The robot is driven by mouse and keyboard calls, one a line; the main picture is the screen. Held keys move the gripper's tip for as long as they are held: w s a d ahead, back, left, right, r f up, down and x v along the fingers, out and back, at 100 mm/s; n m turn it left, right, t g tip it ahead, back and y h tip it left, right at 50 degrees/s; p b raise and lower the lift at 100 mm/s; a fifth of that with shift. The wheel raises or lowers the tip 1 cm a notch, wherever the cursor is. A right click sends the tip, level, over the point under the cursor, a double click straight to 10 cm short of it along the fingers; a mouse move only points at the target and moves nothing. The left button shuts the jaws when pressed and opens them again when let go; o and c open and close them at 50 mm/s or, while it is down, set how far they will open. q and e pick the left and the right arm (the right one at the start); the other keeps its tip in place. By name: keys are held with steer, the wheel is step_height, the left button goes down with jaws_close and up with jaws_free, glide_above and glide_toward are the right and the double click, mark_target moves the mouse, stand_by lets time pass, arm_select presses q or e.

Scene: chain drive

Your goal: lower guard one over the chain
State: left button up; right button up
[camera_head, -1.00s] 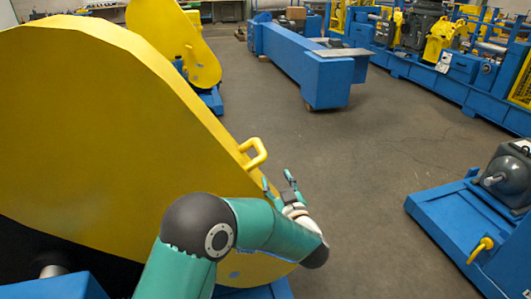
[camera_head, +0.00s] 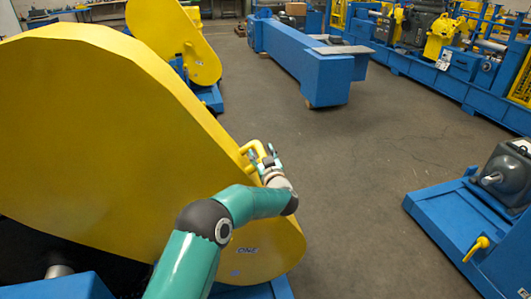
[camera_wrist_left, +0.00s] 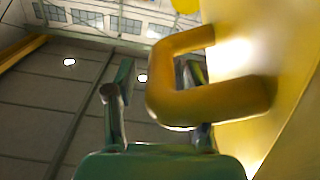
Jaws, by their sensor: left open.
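Guard one (camera_head: 110,130), a large yellow cover marked "ONE", fills the left of the head view. It stands tilted, with a dark gap under its lower left edge. Its yellow loop handle (camera_head: 252,150) sticks out from the right edge and shows large in the left wrist view (camera_wrist_left: 165,85). My left gripper (camera_head: 266,158) is open at the handle. In the wrist view its fingers (camera_wrist_left: 155,100) are on either side of the handle's outer bar, one partly hidden behind the loop; contact cannot be told. No chain is visible. My right gripper is out of view.
A blue base (camera_head: 60,288) and a shaft end (camera_head: 58,270) show below the guard. A second yellow guard (camera_head: 175,40) stands behind. A blue base with a motor (camera_head: 470,235) is at right, and a long blue beam (camera_head: 315,60) lies behind. The floor between is clear.

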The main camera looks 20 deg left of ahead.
arm_select(q)
steer(key=shift+w, duration=0.1)
jaws_close()
stand_by(0.3)
